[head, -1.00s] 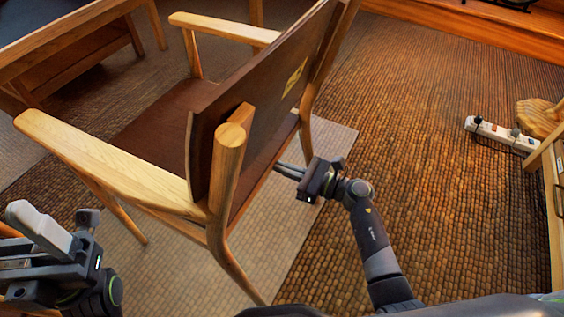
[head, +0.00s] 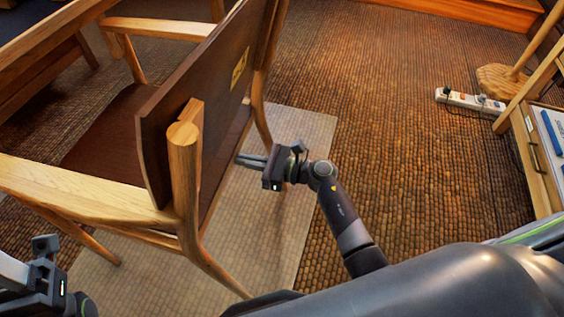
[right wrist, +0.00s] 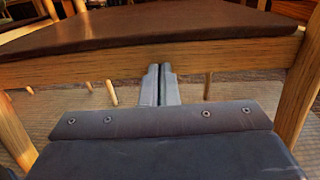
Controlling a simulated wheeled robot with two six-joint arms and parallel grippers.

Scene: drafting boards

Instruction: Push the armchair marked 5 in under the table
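The armchair (head: 200,110) has a wooden frame, a dark brown seat and a brown back with a small yellow label (head: 239,68); I cannot read its number. It stands upright at the left, its back towards me. The wooden table (head: 35,47) is beyond it at the upper left. My right gripper (head: 240,160) is low behind the chair back. In the right wrist view its fingers (right wrist: 160,72) are together, at the chair's rear seat rail (right wrist: 215,58); I cannot tell whether they touch. My left gripper (head: 25,282) is partly cut off at the lower left.
A pale mat (head: 285,215) lies under the chair on the brown woven floor. A power strip (head: 468,101) and a wooden stand base (head: 502,82) are at the right, near a wooden drafting unit (head: 540,165). The floor between is open.

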